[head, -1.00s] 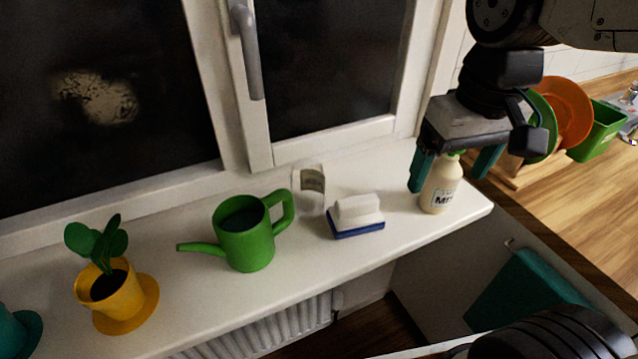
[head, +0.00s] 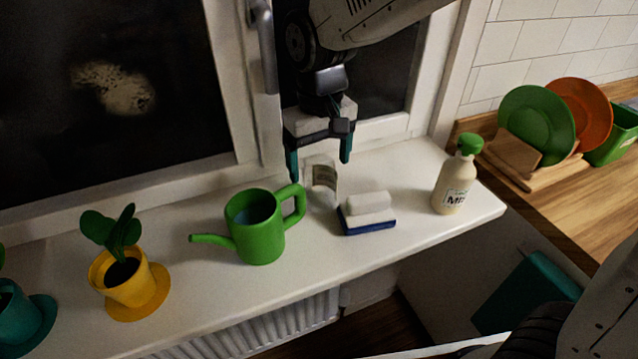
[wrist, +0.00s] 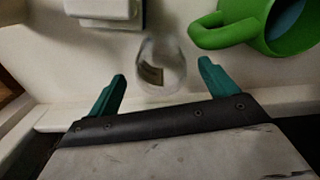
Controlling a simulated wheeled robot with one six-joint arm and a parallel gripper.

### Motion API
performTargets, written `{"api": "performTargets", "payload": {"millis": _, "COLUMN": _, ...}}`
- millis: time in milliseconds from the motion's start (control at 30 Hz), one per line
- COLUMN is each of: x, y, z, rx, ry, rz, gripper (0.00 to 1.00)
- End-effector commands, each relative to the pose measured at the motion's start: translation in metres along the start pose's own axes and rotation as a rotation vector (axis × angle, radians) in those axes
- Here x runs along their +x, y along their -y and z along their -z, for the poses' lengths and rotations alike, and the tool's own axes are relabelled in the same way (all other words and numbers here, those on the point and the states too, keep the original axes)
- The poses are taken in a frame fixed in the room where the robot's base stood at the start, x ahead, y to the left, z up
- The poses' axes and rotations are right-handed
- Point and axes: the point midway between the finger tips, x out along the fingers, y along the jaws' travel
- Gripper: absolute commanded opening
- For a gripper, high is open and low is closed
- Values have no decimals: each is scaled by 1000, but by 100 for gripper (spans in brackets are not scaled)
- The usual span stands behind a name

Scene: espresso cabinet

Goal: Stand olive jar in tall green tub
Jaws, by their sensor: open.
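A clear glass jar with a pale label (head: 325,177) stands on the white windowsill close to the window, between the watering can and the scrubbing brush. I take it for the olive jar; its contents cannot be made out. My gripper (head: 320,169) is open and empty, pointing down above the jar. In the wrist view, the jar (wrist: 164,62) shows between and beyond the two teal fingers (wrist: 162,74), apart from both. A green tub (head: 611,136) is at the far right on the wooden counter, partly cut off by the picture edge and partly behind plates.
A green watering can (head: 258,232) stands left of the jar, its handle close by. A white and blue brush (head: 368,213) is at the right. Farther right are a soap bottle (head: 455,182) and a plate rack (head: 515,160). A potted plant (head: 127,280) stands left.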

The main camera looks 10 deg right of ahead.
Motion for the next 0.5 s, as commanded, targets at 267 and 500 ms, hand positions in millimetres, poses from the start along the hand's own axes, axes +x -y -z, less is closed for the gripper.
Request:
{"api": "performTargets", "payload": {"millis": 267, "x": 34, "y": 2, "z": -1, "rx": 1, "ry": 2, "rz": 0, "gripper": 85}}
{"api": "performTargets", "payload": {"millis": 500, "x": 35, "y": 2, "z": -1, "rx": 1, "ry": 0, "rz": 0, "gripper": 85}}
